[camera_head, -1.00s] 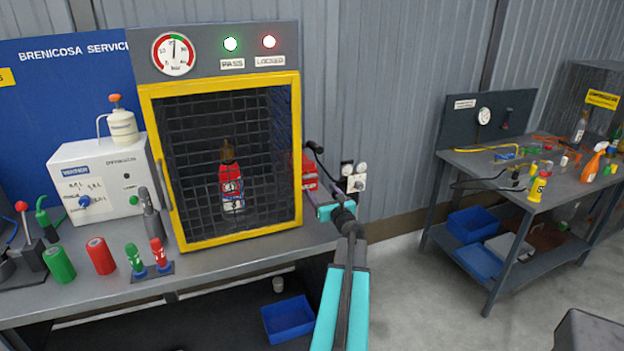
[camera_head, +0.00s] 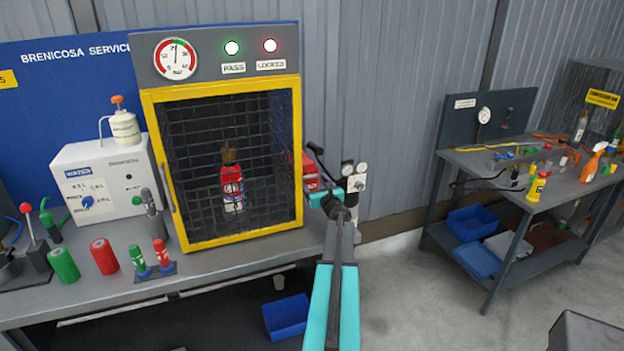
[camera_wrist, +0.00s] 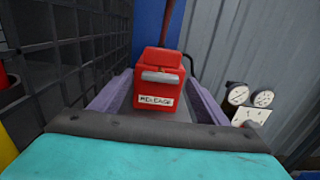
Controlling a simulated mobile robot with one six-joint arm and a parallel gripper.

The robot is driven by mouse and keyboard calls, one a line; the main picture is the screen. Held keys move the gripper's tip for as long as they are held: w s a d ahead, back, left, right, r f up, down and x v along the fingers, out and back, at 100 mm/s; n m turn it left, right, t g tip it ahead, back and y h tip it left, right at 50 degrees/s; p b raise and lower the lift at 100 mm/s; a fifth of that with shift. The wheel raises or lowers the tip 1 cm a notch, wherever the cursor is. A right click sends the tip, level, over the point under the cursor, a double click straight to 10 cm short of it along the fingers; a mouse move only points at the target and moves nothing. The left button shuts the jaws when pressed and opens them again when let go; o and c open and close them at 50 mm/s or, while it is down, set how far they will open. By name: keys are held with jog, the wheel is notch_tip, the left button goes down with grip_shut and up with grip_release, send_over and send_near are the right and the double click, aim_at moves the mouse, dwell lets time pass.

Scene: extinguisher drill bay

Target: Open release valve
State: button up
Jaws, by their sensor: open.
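The release valve (camera_wrist: 158,82) is a red block with a silver handle bar and a RELEASE label, in the middle of the wrist view. In the head view, part of the red valve (camera_head: 309,172) shows at the right side of the yellow-framed cage, partly hidden by my arm. My gripper (camera_wrist: 158,100) is open, with one grey-purple finger on each side of the red block. Whether the fingers touch it, I cannot tell. In the head view my gripper (camera_head: 315,192) is beside the valve, its fingers mostly hidden.
The mesh cage (camera_head: 220,247) holds a red bottle (camera_head: 231,187); its wall is close on the left in the wrist view. Small gauges (camera_wrist: 238,95) are on the right. A side bench (camera_head: 480,172) stands right.

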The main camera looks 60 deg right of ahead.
jog(key=shift+x, duration=0.95)
jog(key=c, duration=1)
